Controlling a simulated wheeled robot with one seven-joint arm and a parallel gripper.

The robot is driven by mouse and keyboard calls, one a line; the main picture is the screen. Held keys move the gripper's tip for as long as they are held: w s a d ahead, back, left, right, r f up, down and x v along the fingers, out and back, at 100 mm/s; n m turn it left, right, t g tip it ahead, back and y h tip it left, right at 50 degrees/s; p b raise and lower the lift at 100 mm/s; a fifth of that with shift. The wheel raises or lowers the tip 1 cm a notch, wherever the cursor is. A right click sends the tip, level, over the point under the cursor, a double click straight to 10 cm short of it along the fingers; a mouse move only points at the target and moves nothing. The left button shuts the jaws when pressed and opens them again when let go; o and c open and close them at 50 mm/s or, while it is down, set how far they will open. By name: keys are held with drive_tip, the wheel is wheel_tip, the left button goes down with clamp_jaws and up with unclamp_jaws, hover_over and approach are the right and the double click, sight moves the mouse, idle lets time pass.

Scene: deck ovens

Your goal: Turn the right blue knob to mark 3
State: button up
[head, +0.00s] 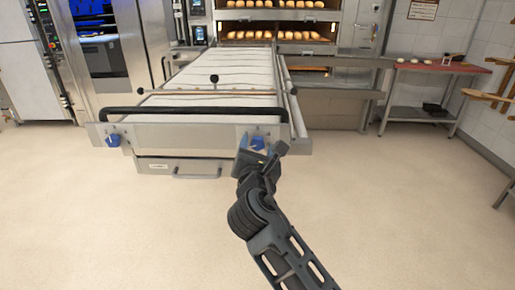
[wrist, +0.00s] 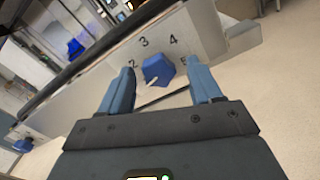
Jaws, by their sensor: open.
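The right blue knob (head: 258,143) is on the front panel of the loader, near its right end. In the wrist view the knob (wrist: 158,69) is faceted, with a short white mark at its lower left side. The printed numbers 2, 3, 4 and 5 arc over it, with 3 above it and slightly left. My gripper (wrist: 161,66) is open, with one blue finger on each side of the knob and visible gaps between. In the head view my gripper (head: 262,152) partly covers the knob. The left blue knob (head: 113,140) is at the panel's other end.
A black bar (head: 195,111) runs across the loader just above the panel. A drawer handle (head: 197,175) is below it. Deck ovens with bread (head: 275,32) stand behind. A red-topped table (head: 430,66) stands at the right. The floor in front is clear.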

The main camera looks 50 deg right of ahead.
drive_tip(key=shift+c, duration=0.5)
drive_tip(key=c, duration=0.9)
drive_tip(key=shift+c, duration=0.2)
drive_tip(key=m+b, duration=0.1)
drive_tip(key=m, duration=0.3)
drive_tip(key=shift+f+m, duration=0.15)
drive_tip(key=shift+m, duration=0.15)
drive_tip(key=m+b, duration=0.2)
drive_tip(key=m, duration=0.3)
drive_tip(key=shift+b, duration=0.35)
drive_tip(key=m+b, duration=0.3)
drive_tip(key=m, duration=0.2)
drive_tip(key=shift+f+m, duration=0.1)
drive_tip(key=shift+m, duration=0.3)
drive_tip(key=shift+w+a+m+b, duration=0.1)
drive_tip(key=shift+m+b, duration=1.75)
drive_tip(key=shift+m, duration=0.75)
